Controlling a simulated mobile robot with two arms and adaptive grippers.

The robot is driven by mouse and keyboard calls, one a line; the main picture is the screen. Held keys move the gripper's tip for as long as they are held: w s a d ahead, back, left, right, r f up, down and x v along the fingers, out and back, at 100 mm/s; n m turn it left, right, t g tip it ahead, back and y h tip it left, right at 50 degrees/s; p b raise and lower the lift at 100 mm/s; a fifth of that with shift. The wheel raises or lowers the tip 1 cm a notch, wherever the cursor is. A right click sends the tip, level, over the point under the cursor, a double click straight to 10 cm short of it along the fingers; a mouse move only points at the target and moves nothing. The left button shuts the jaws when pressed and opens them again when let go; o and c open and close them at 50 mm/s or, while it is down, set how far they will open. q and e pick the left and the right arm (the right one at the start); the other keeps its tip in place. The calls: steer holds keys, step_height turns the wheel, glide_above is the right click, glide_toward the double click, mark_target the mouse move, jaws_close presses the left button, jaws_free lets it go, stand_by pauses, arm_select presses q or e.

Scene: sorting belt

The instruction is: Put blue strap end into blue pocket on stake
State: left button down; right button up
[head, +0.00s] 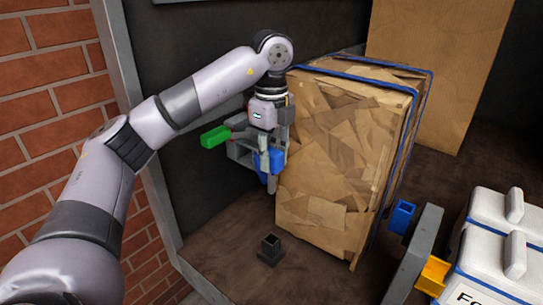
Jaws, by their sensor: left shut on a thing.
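A blue strap (350,78) runs over the top of a large brown box (335,150) and down its right side. My left gripper (268,172) points down beside the box's left face, shut on a blue piece (276,160) that looks like the strap end; the fingers partly hide it. A grey stake (413,257) stands at the right of the box. A blue pocket (402,216) is on its left side and a yellow pocket (432,275) on its right. The blue pocket is well apart from my left gripper. My right gripper is not in view.
A green block (215,137) sits left of my left gripper, by grey parts. A dark square socket (270,248) stands on the brown floor below. White lidded boxes (495,245) are at right, a tan panel (435,70) behind. A brick wall (50,100) is at left.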

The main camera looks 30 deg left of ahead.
arm_select(q)
step_height(320, 180, up, 6)
steer(key=p, duration=0.5)
steer(key=shift+r, duration=0.75)
steer(key=shift+d+f, duration=0.1)
stand_by(0.4)
